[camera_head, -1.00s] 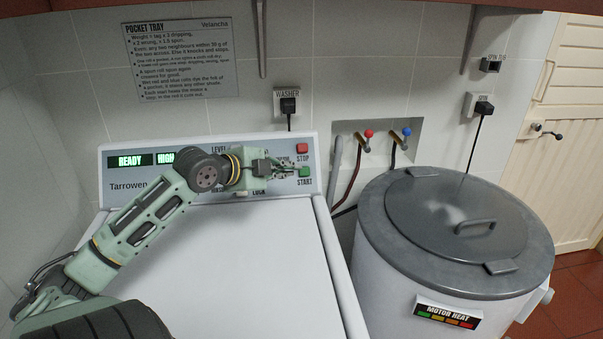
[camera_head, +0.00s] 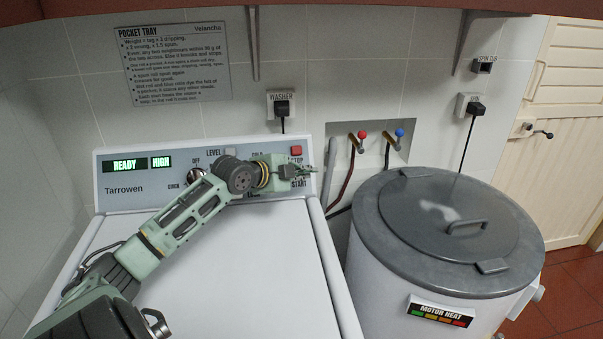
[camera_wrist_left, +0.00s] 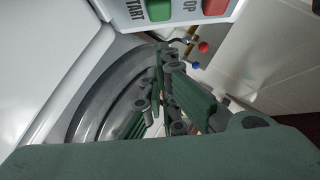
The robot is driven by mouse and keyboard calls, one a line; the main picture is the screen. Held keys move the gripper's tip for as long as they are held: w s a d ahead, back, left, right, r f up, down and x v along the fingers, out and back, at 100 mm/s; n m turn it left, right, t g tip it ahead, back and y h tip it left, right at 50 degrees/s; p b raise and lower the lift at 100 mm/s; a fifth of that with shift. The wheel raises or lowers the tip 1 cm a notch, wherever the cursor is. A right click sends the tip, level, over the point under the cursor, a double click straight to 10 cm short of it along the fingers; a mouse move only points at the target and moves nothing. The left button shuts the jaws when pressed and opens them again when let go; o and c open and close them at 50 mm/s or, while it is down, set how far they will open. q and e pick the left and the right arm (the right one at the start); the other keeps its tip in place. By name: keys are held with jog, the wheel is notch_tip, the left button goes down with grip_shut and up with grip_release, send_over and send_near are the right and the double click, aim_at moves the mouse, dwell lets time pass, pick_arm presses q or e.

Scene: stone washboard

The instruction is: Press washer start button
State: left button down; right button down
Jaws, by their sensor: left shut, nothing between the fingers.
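The washer (camera_head: 210,262) is white with a sloped grey control panel (camera_head: 140,200) at its back. Its display (camera_head: 142,164) reads READY and HIGH. My left gripper (camera_head: 311,171) is shut and empty at the panel's right end. In the head view it hides the green start button above the START label. The left wrist view shows the green start button (camera_wrist_left: 158,9) at the top edge, partly cut off, with the shut fingers (camera_wrist_left: 160,58) below it and a visible gap between. The red stop button (camera_head: 296,150) is just above the gripper; it also shows in the wrist view (camera_wrist_left: 215,6).
A grey-lidded spinner (camera_head: 450,225) with a motor heat gauge (camera_head: 440,311) stands to the right. Red (camera_head: 362,135) and blue (camera_head: 400,133) taps with hoses sit in a wall recess. The white washer top is clear except beneath my left arm.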

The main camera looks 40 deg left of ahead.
pick_arm(q)
jog(key=shift+w+a+f+p, duration=0.3)
jog(key=shift+w+a+f, duration=0.9)
jog(key=shift+w+f, duration=0.05)
pick_arm(e)
jog(key=shift+d+r, duration=0.4)
jog(key=shift+d, duration=0.1)
pick_arm(q)
jog(key=shift+f, duration=0.1)
pick_arm(e)
jog(key=shift+f, duration=0.1)
